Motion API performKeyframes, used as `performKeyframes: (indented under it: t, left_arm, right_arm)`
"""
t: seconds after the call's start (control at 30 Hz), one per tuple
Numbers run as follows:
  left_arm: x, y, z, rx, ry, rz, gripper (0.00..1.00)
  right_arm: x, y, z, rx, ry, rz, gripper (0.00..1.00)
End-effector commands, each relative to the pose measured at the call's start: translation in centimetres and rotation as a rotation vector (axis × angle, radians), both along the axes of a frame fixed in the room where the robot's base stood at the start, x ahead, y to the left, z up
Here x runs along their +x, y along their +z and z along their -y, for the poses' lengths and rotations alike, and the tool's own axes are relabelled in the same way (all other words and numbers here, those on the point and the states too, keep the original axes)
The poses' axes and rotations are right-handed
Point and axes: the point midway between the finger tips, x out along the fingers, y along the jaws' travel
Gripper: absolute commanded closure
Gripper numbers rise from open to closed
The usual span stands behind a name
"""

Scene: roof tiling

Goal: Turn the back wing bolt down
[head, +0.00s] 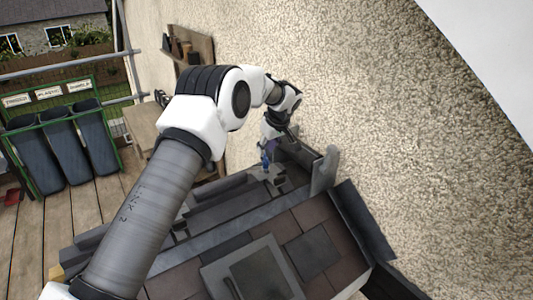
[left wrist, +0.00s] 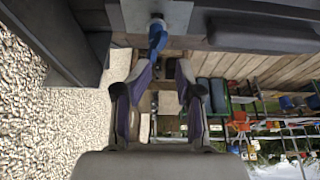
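The blue wing bolt (left wrist: 157,38) sits under a light grey metal plate (left wrist: 175,14) at the top of the left wrist view. In the head view it is a small blue spot (head: 264,161) at the far end of the roof frame. My left gripper (left wrist: 163,66) has its two purple-padded fingers apart, with nothing between the tips. The bolt is just beyond the tips, nearer the left finger; whether that finger touches it I cannot tell. In the head view the left gripper (head: 269,148) is small, beside the bolt and partly hidden. My right gripper is not in view.
The rough plaster wall (head: 400,120) stands close on the right of the arm. Brown and dark tiles (head: 312,250) cover the near roof. A wooden shelf (head: 192,45) hangs on the wall.

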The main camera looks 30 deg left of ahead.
Motion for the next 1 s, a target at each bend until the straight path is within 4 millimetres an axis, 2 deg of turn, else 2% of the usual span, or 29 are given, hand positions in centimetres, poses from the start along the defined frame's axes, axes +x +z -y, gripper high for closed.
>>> performKeyframes:
  t: [0.5,1.0]
  left_arm:
    - [-1.2,4.0,1.2,-0.001,0.000,-0.001,0.66]
    - [-1.2,4.2,1.3,0.000,0.000,-0.001,0.66]
  right_arm:
    - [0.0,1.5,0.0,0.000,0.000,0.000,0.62]
    - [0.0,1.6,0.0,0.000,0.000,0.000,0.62]
